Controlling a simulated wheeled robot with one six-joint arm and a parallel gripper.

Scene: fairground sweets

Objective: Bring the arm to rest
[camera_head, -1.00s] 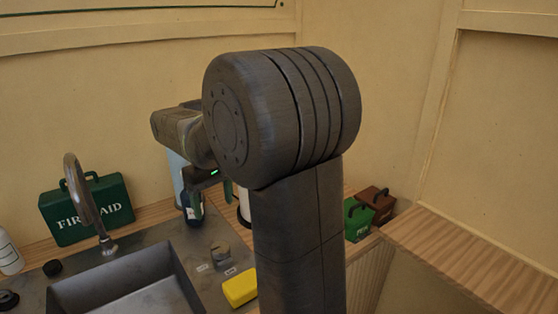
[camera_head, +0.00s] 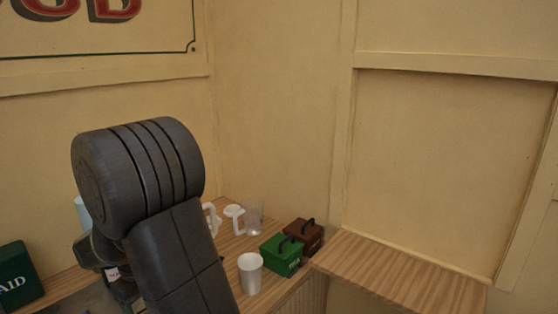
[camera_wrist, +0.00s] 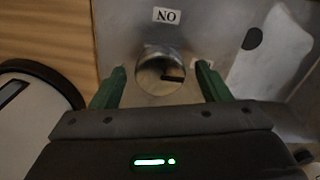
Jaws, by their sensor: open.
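My arm stands at the left of the head view, bent at its large dark joint, with its far part folded behind and below. My gripper's fingertips do not show clearly there. In the wrist view my gripper (camera_wrist: 161,70) has two green fingers spread apart with nothing held between them. A round metal knob (camera_wrist: 158,72) on a grey metal surface shows between and beyond the fingertips. I cannot tell how far below them it is. A label with letters (camera_wrist: 166,15) lies past the knob.
A white cup (camera_head: 250,273), a green box (camera_head: 281,256) and a brown box (camera_head: 304,235) stand on the wooden counter (camera_head: 390,270), right of my arm. A white mug (camera_head: 234,212) is behind. A pale round thing (camera_wrist: 30,125) lies left of my gripper.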

